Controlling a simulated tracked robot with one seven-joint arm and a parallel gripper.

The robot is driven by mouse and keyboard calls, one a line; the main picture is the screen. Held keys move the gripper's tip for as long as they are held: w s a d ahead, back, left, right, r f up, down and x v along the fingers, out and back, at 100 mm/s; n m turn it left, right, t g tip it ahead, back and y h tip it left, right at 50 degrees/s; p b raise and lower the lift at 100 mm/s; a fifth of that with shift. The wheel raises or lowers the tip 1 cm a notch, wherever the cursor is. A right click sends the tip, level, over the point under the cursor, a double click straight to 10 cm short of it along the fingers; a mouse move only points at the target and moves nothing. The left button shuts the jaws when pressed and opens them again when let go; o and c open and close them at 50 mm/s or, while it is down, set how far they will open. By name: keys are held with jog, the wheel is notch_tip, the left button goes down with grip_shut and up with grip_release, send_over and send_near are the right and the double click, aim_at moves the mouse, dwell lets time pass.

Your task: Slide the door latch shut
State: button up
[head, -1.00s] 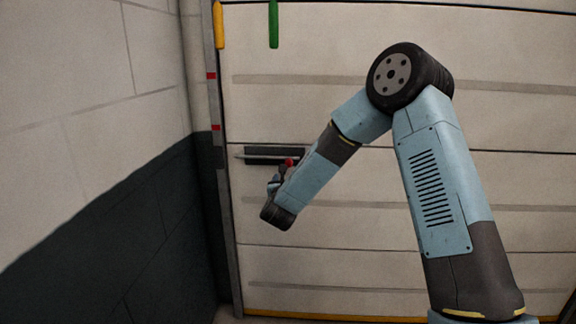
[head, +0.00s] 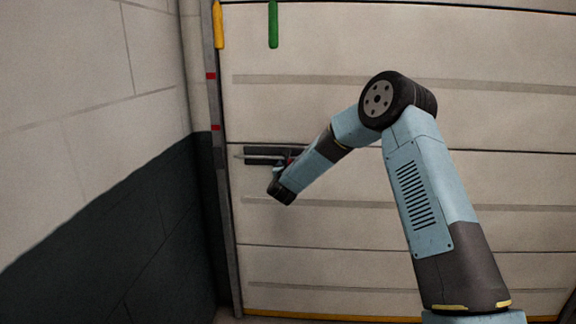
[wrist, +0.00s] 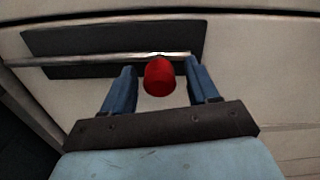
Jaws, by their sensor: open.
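The door latch is a metal bolt (wrist: 95,58) on a dark backing plate (wrist: 55,38), with a red knob (wrist: 159,77) standing out from it. In the wrist view my gripper (wrist: 162,82) is open, with one blue finger on each side of the knob. Gaps show between the knob and both fingers. In the head view the bolt (head: 258,158) lies level on its plate (head: 270,150) near the door's left edge. Its pointed left end is short of the grey frame post. My gripper and forearm hide most of the knob there.
The pale panelled door (head: 330,110) fills the back. A grey post (head: 220,180) with red marks stands at its left edge, beside a two-tone wall (head: 90,90). A yellow handle (head: 218,25) and a green handle (head: 273,24) hang above the latch.

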jog(key=shift+w, duration=0.25)
jog(key=shift+c, duration=0.4)
grip_shut()
